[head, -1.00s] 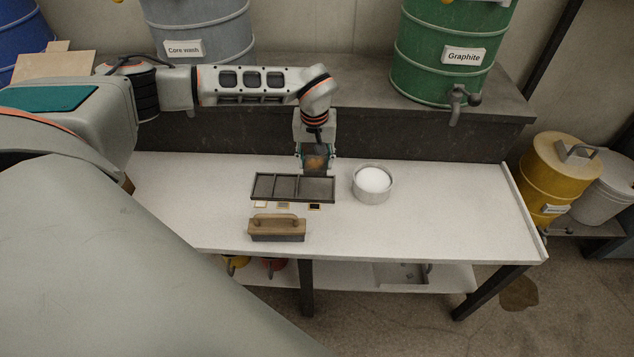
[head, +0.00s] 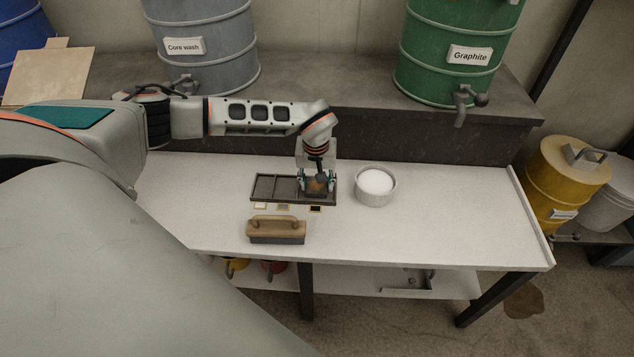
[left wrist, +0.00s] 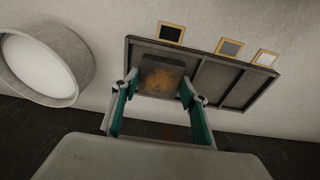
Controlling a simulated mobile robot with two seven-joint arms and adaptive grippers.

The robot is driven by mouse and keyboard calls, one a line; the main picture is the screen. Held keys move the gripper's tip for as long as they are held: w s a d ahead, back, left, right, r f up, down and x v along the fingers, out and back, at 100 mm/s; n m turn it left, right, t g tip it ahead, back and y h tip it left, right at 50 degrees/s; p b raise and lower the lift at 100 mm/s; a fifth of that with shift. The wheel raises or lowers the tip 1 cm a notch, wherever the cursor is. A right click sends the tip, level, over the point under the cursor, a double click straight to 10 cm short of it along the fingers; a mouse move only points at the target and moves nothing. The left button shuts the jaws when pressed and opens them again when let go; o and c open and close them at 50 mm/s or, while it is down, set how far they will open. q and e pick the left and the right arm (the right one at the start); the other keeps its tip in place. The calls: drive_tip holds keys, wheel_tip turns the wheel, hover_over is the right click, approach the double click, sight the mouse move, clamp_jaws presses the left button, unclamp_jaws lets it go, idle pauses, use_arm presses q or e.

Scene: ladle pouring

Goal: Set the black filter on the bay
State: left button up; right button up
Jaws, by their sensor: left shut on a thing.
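The black filter is a dark block with a rusty orange-brown top; it shows in the head view (head: 316,187) and the left wrist view (left wrist: 160,76). My left gripper (head: 318,184) is shut on it, with one finger at each side. The bay is a dark tray (head: 263,187) with three compartments on the bench; it also shows in the left wrist view (left wrist: 215,82). The filter is at the right compartment in the head view, behind the black-centred tag (head: 315,209). I cannot tell whether it touches the compartment floor. My right gripper is not in view.
A round pot of white material (head: 376,185) stands just right of the tray. A wooden-backed block with a handle (head: 276,230) lies in front. White (head: 260,206) and grey (head: 283,207) tags mark the other compartments, which look empty. The right side of the bench is clear.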

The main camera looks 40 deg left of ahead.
use_arm(q)
drive_tip(key=shift+f, duration=0.15)
drive_tip(key=o, duration=0.7)
